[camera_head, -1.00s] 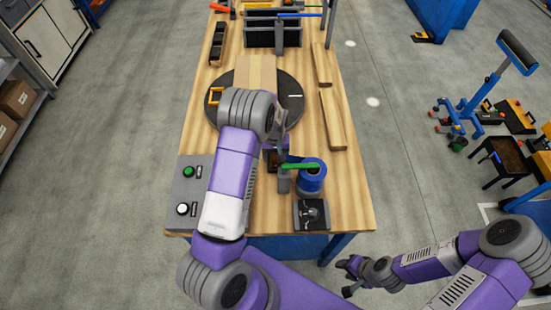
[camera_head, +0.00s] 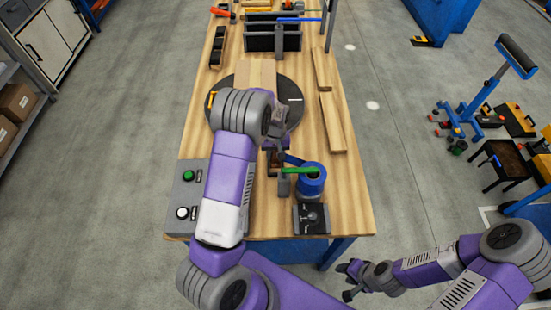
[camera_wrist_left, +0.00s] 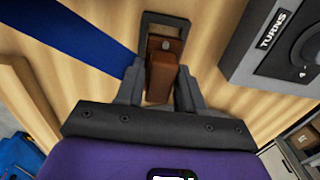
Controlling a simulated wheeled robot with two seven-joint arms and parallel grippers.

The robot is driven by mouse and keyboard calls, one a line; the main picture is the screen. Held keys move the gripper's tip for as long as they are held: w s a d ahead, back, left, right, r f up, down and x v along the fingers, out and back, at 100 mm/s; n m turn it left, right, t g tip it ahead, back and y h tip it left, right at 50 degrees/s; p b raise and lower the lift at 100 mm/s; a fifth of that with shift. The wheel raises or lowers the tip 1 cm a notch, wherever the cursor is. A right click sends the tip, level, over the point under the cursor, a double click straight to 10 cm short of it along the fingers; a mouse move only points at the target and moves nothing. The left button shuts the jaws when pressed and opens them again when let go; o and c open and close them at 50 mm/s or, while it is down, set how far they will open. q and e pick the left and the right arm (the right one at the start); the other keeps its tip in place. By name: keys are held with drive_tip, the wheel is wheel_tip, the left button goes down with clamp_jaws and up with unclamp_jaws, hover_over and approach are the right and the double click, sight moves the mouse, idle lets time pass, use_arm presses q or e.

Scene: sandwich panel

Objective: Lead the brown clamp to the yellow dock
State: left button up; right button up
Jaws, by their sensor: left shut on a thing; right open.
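The brown clamp (camera_wrist_left: 162,68) is between the fingers of my left gripper (camera_wrist_left: 158,82), which is shut on it. A dark rectangular frame surrounds the clamp's far end in the left wrist view. A blue band (camera_wrist_left: 85,35) runs beside the clamp there; in the head view a short blue strip (camera_head: 293,159) leads from the blue roll (camera_head: 312,181) toward the left gripper. My left wrist mostly hides the clamp in the head view. The yellow dock (camera_head: 211,99) shows partly at the left edge of the dark turntable (camera_head: 293,88). My right gripper (camera_head: 348,281) is open and empty, off the bench.
The roll stands beside a post with a green lever (camera_head: 300,169). A dial box (camera_head: 311,217) is in front; its "TURNS" label shows in the left wrist view. A button panel (camera_head: 185,190) is at left. Wooden strips (camera_head: 333,122) lie at right. A pale board (camera_head: 256,74) lies on the turntable.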

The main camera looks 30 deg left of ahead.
sight(275, 153)
use_arm(q)
wheel_tip(275, 153, up, 8)
drive_tip(key=shift+f+p, duration=0.1)
drive_tip(key=shift+p, duration=0.55)
wheel_tip(275, 153, up, 4)
drive_tip(key=p, duration=0.2)
drive_tip(key=shift+f+p, duration=0.15)
drive_tip(key=shift+p, duration=0.25)
